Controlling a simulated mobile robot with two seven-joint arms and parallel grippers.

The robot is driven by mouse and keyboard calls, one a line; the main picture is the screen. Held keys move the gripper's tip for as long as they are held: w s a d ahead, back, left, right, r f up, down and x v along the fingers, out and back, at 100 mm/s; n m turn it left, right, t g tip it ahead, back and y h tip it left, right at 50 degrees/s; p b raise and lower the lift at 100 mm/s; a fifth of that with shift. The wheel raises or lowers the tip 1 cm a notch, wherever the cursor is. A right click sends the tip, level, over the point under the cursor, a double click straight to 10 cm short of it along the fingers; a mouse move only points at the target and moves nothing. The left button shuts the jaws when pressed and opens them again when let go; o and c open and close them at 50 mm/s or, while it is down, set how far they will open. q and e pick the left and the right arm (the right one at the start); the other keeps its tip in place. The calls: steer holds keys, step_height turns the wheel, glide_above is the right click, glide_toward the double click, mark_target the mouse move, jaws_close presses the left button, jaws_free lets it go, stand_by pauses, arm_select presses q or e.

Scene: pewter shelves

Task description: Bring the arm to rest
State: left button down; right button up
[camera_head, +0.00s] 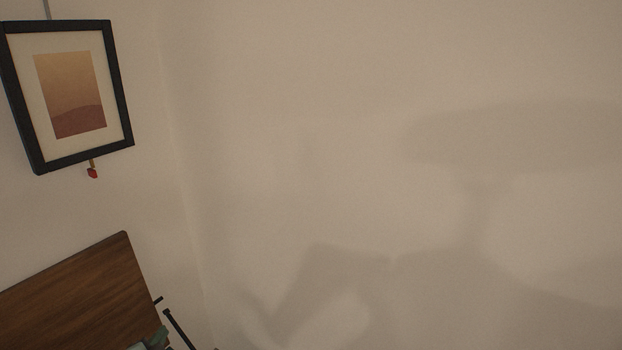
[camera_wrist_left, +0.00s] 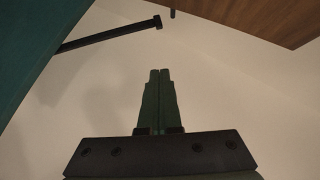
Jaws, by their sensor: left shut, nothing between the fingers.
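My left gripper (camera_wrist_left: 160,75) is in the middle of the left wrist view. Its two dark green fingers are pressed together and nothing is between them. In the head view only a small green part of the left gripper (camera_head: 157,338) shows at the bottom edge, low on the left, in front of the wooden panel. Most of the left arm is out of the picture there. My right gripper shows in neither view.
A brown wooden panel (camera_head: 75,295) stands at the lower left; a wooden surface (camera_wrist_left: 260,15) fills the wrist view's upper right. A black rod (camera_head: 177,327) is close to the gripper, also in the wrist view (camera_wrist_left: 110,35). A framed picture (camera_head: 122,90) hangs above. Bare wall (camera_head: 350,120) fills the rest.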

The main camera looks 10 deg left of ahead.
arm_select(q)
steer(key=s+d+f+n+g+h, duration=0.1)
steer(key=s+d+f, duration=0.2)
steer(key=d, duration=0.2)
steer(key=s+d+f+h, duration=0.2)
steer(key=s+d, duration=0.1)
steer(key=d, duration=0.2)
steer(key=s+d+f+n+g+h, duration=0.1)
steer(key=s+d+f, duration=0.2)
steer(key=d, duration=0.2)
steer(key=s+d+n+g+h, duration=0.1)
steer(key=s+d+n+h, duration=0.1)
steer(key=s+d, duration=0.55)
steer(key=s+d+n+g+h, duration=0.15)
steer(key=s+d, duration=0.35)
steer(key=d, duration=0.5)
steer(key=a+r+n+t+p, duration=0.1)
steer(key=a+r+p, duration=0.3)
steer(key=r+p, duration=0.5)
steer(key=s+p, duration=0.1)
steer(key=p, duration=0.2)
steer(key=shift+r+p, duration=0.3)
steer(key=shift+r, duration=0.05)
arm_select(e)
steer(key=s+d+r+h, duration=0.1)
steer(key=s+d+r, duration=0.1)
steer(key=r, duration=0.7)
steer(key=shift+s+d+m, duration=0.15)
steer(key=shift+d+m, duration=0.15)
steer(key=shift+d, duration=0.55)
